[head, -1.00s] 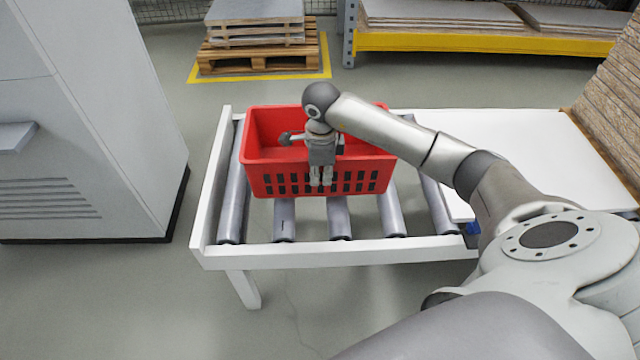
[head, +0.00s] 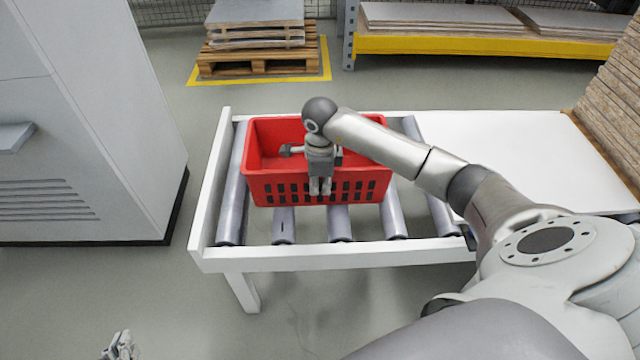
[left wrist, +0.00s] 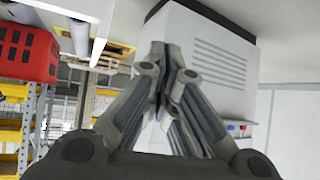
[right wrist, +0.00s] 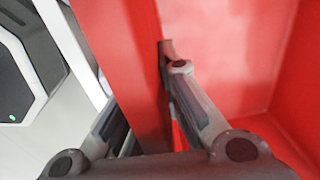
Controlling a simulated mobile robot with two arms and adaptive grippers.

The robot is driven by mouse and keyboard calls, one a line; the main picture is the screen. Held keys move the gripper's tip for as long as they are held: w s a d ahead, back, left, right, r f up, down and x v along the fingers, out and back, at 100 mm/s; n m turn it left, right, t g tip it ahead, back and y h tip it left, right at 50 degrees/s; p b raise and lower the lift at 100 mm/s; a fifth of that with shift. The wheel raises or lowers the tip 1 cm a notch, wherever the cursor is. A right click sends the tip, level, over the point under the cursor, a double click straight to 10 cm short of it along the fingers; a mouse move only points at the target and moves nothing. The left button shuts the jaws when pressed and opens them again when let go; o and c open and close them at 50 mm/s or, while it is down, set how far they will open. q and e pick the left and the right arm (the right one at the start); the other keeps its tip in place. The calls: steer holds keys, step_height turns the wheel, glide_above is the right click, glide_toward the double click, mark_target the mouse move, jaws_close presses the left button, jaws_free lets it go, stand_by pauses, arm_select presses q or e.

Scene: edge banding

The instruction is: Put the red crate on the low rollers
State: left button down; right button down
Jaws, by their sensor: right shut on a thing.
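The red crate (head: 275,190) is upright over the low rollers (head: 341,222), toward the back of the roller table. Its base is on or just above them; I cannot tell which. My right gripper (head: 320,187) is shut on the crate's near wall, around the middle. In the right wrist view the red wall (right wrist: 135,60) runs between the gripper's fingers (right wrist: 150,110). My left gripper (head: 120,345) is low at the bottom left of the head view, away from the crate. In the left wrist view its fingers (left wrist: 168,60) are together and empty.
A white frame (head: 340,254) edges the rollers. A white tabletop (head: 510,150) adjoins on the right, with stacked boards (head: 615,110) beyond. A grey cabinet (head: 80,120) stands at the left. A loaded pallet (head: 260,62) is behind, with open floor between.

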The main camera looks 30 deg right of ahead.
steer(key=c, duration=1.6)
jaws_free()
steer(key=shift+r, duration=0.15)
